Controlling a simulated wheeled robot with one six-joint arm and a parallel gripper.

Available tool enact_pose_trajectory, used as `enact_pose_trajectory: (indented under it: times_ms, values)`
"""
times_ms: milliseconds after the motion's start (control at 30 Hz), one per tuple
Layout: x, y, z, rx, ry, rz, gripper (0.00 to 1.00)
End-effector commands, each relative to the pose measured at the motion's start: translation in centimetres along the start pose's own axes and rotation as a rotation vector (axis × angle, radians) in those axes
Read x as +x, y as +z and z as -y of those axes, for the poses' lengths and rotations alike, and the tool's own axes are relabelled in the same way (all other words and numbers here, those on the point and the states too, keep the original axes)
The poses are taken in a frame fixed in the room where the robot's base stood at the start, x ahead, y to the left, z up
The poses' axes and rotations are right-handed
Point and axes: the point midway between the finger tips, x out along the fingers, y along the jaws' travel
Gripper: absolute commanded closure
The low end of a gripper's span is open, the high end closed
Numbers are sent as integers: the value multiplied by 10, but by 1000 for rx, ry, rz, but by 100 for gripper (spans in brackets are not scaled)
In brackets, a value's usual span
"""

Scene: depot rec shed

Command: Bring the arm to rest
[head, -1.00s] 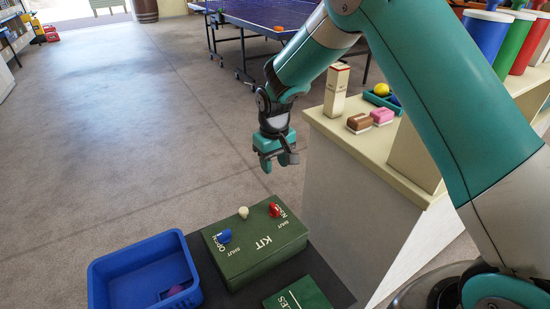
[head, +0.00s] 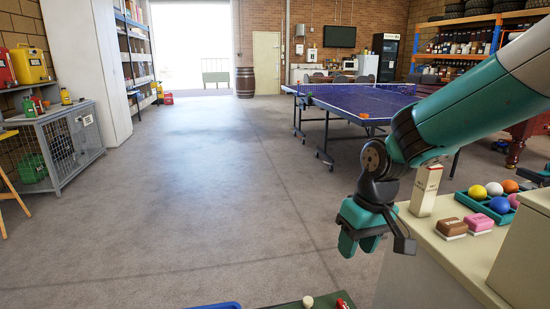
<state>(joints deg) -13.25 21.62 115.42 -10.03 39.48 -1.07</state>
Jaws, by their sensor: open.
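My gripper (head: 358,243) hangs at the right of the head view, fingers pointing down, open with nothing between the fingers. It is in the air just left of the cream counter (head: 440,262). My teal arm reaches in from the right edge. Below the gripper, the green kit box (head: 290,306) shows only its far edge, with a white knob (head: 308,301) and a red knob (head: 342,304) on it. The rest of the box is cut off by the bottom of the picture.
A table tennis table (head: 365,103) stands behind. Open floor (head: 190,190) lies to the left.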

Motion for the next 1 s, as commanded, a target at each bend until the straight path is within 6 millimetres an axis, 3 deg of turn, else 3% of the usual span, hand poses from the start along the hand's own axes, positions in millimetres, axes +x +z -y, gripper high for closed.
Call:
enact_pose_trajectory:
  times_ms: [33,200,600,633,1000]
  values:
    - [-17,17,13,-24,-20,-15,57]
    - [-56,78,50,-103,-91,-45,57]
    - [-89,200,106,-254,-208,-90,57]
    - [-104,195,107,-250,-206,-88,57]
    - [-194,187,118,-248,-205,-86,57]
